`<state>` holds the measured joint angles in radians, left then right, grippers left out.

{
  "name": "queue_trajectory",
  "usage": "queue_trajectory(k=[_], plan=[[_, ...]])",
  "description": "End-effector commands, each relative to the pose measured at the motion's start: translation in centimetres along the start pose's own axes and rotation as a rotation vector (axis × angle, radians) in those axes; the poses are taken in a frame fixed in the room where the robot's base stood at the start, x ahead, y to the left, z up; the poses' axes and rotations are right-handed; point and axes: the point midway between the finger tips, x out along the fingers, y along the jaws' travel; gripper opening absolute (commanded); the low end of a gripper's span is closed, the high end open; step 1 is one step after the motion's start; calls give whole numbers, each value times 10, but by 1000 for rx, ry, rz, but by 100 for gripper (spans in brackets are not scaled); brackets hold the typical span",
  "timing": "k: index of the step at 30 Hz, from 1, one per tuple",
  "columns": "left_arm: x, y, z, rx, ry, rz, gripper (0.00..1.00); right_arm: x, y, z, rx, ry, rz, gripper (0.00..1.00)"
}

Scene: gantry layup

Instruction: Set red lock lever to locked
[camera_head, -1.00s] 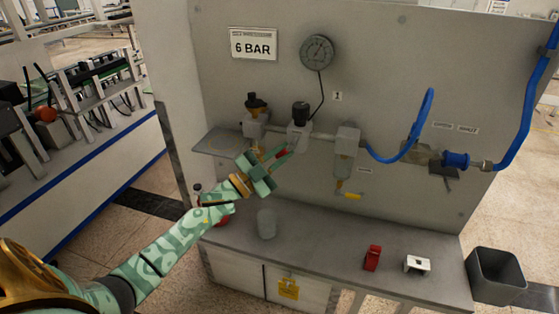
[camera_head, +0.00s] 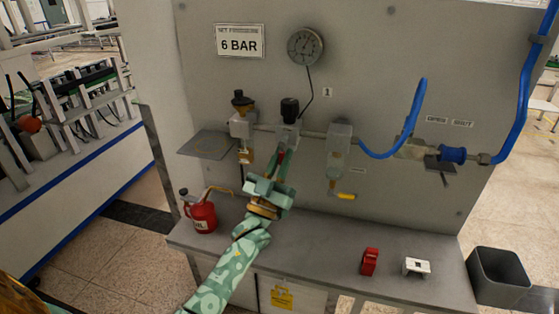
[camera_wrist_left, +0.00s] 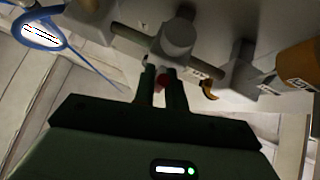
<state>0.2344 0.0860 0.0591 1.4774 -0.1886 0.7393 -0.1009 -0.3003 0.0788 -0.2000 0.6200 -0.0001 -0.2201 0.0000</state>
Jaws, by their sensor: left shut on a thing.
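The red lock lever (camera_head: 282,155) shows as a small patch of red below the black-knobbed regulator (camera_head: 289,110) on the grey panel. My left gripper (camera_head: 281,154) reaches up to it from below, shut on it. My right gripper is not in view.
A filter unit (camera_head: 242,128) stands left of the regulator and another unit with a yellow handle (camera_head: 346,196) right of it. A red oil can (camera_head: 203,215), a red block (camera_head: 369,262) and a white bracket (camera_head: 416,266) stand on the bench (camera_head: 320,240).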

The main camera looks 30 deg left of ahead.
Motion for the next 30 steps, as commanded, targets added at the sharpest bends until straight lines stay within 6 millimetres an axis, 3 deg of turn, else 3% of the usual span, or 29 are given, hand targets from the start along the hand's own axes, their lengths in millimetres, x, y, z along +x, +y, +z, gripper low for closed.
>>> queue_trajectory(k=[18,19,21,30], plan=[[1,2,0,-36,11,-31,0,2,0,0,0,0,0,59],[1,2,0,-36,11,-30,16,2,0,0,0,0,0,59],[1,2,0,-35,11,-30,34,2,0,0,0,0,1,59],[-1,2,0,-33,10,-29,34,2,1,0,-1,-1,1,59]])
